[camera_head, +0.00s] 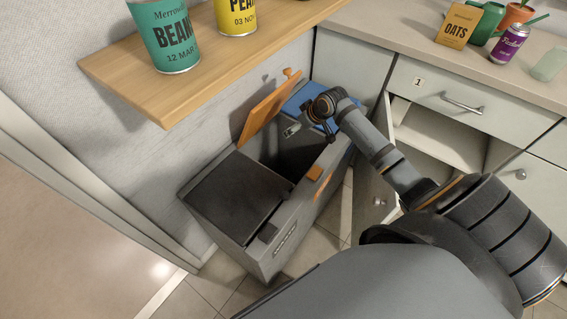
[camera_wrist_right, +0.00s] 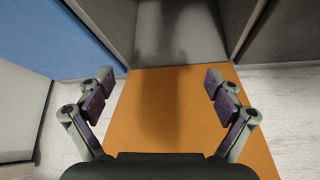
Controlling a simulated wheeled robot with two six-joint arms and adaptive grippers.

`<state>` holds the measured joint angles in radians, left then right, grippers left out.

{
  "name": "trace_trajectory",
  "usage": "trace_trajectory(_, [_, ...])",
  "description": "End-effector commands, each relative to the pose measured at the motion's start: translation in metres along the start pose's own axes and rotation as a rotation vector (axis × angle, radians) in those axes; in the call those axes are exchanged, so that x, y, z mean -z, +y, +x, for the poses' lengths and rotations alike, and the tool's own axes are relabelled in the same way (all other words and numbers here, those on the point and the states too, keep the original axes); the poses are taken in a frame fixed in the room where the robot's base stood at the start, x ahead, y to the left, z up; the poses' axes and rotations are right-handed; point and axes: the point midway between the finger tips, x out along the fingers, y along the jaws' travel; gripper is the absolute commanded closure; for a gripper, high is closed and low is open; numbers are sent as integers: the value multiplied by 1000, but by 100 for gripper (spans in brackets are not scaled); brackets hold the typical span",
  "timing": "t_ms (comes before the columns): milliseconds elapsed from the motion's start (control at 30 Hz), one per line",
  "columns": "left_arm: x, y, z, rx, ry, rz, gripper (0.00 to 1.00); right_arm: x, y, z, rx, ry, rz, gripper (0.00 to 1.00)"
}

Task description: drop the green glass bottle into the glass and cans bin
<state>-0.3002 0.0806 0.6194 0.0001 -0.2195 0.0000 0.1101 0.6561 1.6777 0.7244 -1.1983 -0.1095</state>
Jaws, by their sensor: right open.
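The sorting bin unit (camera_head: 262,247) stands on the floor with three sections. The left section has a dark lid (camera_head: 235,195) that is down. The middle section has its orange lid (camera_head: 268,105) raised, with a dark opening below it. The far section has a blue lid (camera_head: 300,97). The label on the unit's front is too small to read. My right gripper (camera_head: 310,133) is above the bin by the orange and blue lids. In the right wrist view its fingers (camera_wrist_right: 160,88) are apart with nothing between them; an orange panel (camera_wrist_right: 180,120) lies beyond. I see no green glass bottle. My left gripper is out of view.
A wooden shelf (camera_head: 125,75) with a green can (camera_head: 165,38) and a yellow can (camera_head: 236,15) overhangs the left. A cabinet door (camera_head: 373,200) stands open right of the bin.

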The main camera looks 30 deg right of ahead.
Motion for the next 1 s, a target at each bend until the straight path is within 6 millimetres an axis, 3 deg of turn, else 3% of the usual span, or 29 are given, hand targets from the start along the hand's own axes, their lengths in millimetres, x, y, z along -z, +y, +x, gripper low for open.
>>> trace_trajectory(100, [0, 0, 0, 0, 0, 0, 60, -1, 1, -26, -4, -2, -7, 8])
trace_trajectory(300, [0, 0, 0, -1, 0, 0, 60, 0, 1, -46, -2, -1, -2, 8])
trace_trajectory(1000, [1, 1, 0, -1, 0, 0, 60, 0, 0, -48, 1, 1, 1, 8])
